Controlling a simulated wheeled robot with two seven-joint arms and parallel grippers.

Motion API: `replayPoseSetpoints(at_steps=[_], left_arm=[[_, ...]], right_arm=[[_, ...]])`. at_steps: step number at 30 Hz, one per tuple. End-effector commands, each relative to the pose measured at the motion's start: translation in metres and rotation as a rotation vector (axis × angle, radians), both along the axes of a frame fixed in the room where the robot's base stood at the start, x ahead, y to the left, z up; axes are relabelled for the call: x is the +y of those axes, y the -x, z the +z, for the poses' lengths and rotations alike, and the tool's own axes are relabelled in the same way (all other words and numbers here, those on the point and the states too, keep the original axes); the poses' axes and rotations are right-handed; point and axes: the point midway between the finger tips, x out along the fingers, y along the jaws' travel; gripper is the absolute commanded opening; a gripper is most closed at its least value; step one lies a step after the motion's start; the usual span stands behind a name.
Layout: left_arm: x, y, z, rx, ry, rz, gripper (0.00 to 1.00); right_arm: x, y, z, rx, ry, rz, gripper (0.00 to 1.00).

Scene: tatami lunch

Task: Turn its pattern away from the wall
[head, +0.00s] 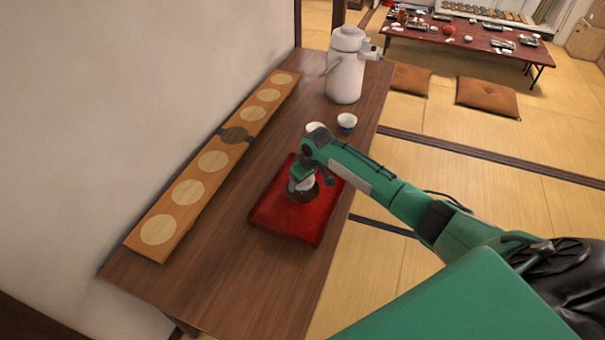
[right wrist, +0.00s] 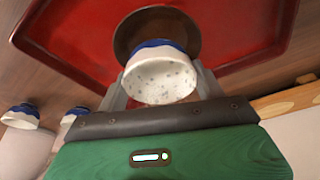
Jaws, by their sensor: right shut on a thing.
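A white cup with a blue band (right wrist: 160,78) is between the two grey fingers of my right gripper (head: 303,181), which is shut on it. In the right wrist view its speckled pale inside faces the camera and the blue is on the far side. The cup is at a dark round saucer (right wrist: 125,42) on the red tray (head: 268,212); I cannot tell whether it touches the saucer. In the head view the gripper hides much of the cup, so which way its pattern faces is unclear. My left gripper is not in view.
The wall (head: 120,90) runs along the left of the wooden table (head: 225,285). A long board with pale discs (head: 176,222) lies beside it. A white pot (head: 345,70) and two more cups, one here (head: 347,121), stand behind the tray. The table's front end is clear.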

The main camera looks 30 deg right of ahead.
Motion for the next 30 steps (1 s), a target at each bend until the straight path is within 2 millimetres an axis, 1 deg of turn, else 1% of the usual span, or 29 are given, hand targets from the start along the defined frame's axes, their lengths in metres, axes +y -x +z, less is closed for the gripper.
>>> replayPoseSetpoints(at_steps=[1,17,26,30], left_arm=[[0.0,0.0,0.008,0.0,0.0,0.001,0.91],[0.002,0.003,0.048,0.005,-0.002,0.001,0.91],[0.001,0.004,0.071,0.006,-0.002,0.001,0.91],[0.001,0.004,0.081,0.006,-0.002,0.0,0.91]], right_arm=[[0.001,0.0,0.004,0.001,-0.002,-0.026,0.42],[0.001,0.0,0.004,-0.001,-0.001,-0.337,0.42],[0.002,0.0,0.004,0.0,-0.001,-0.555,0.42],[0.002,0.0,0.004,0.001,-0.002,-0.679,0.42]])
